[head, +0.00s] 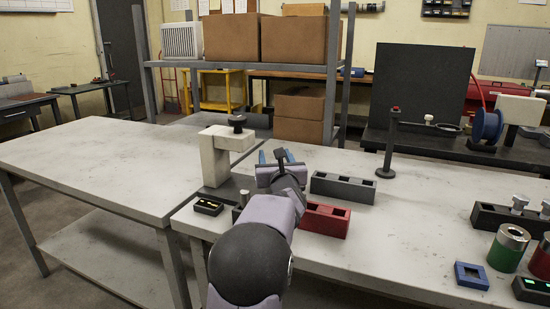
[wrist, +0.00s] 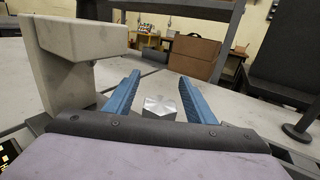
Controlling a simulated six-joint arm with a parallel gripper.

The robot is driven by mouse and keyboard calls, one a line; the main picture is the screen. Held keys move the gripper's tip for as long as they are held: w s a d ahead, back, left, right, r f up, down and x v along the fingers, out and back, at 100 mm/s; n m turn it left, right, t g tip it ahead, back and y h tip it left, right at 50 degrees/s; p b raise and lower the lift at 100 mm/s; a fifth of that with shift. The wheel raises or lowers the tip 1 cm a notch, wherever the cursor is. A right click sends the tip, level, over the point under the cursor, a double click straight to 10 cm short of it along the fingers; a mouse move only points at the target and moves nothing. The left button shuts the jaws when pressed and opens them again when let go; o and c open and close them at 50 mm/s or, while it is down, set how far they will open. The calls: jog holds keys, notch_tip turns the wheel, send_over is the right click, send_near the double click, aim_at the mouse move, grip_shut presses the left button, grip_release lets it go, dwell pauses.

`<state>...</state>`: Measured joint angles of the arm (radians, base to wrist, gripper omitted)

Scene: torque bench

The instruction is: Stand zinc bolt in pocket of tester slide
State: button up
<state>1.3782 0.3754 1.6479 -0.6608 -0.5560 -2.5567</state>
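A silver hex bolt head (wrist: 158,107), likely the zinc bolt, shows between my gripper's blue fingers in the wrist view, with a gap on both sides. Its shank is hidden. My gripper (head: 271,156) points away over the bench, its fingers apart; it also fills the lower wrist view (wrist: 159,78). The off-white tester frame (head: 212,160) with a black knob stands just left of my gripper on a dark base. It is large at left in the wrist view (wrist: 62,65). I cannot make out the slide's pocket; my arm hides part of that area.
A small black tray (head: 208,208) lies in front of the tester. A red block (head: 325,221) and a dark grey block (head: 343,188) with square pockets stand to the right, with a dark post (head: 389,145) beyond. The left table (head: 100,165) is clear.

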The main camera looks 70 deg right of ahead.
jog(key=shift+f, duration=0.2)
jog(key=shift+b+v, duration=0.75)
jog(key=shift+v, duration=2.9)
jog(key=shift+r, duration=0.15)
